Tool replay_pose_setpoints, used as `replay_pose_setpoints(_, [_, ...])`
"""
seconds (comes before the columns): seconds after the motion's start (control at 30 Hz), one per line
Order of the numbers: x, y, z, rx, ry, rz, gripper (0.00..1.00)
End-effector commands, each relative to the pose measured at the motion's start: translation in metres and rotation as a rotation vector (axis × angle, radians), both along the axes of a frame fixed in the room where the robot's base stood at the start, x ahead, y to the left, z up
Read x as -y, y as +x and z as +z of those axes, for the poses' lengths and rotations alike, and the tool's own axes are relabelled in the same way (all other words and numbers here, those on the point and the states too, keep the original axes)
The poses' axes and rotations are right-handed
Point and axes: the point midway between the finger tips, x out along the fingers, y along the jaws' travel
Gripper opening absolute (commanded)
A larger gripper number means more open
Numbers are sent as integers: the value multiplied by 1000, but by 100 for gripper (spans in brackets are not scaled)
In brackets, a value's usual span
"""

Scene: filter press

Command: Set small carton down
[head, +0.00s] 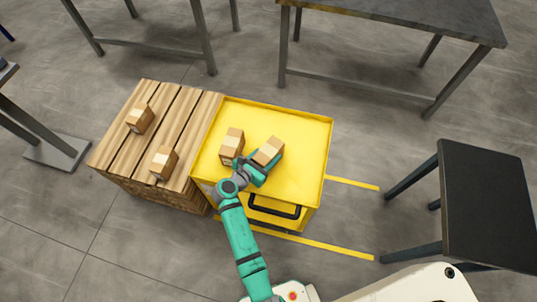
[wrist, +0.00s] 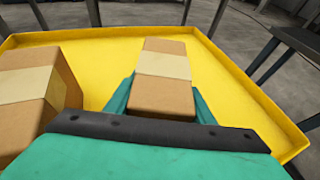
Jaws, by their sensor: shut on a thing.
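My gripper (head: 258,167) is over the yellow cart top (head: 300,135) and is shut on a small carton (head: 269,151). In the wrist view this carton (wrist: 164,75) sits between the green fingers, with a pale tape band across it. I cannot tell whether its underside touches the cart top. A second small carton (head: 232,143) stands on the cart just left of the held one. It also shows at the left of the wrist view (wrist: 35,95), with a narrow gap between the two cartons.
A wooden pallet stack (head: 178,108) adjoins the cart's left side and bears two small cartons (head: 140,118) and (head: 164,162). The cart has a raised rim and a black handle (head: 274,207). Its right part is clear. A dark table (head: 490,200) stands at right.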

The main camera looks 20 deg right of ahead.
Motion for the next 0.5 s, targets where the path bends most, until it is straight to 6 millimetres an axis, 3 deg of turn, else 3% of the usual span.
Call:
replay_pose_setpoints(0.03, [0, 1, -1, 1, -1, 0, 12])
replay_pose_setpoints(0.07, [0, 0, -2, 0, 0, 0, 51])
replay_pose_setpoints(0.13, [0, 0, -1, 0, 0, 0, 67])
replay_pose_setpoints(0.5, [0, 0, 2, 0, 0, 0, 67])
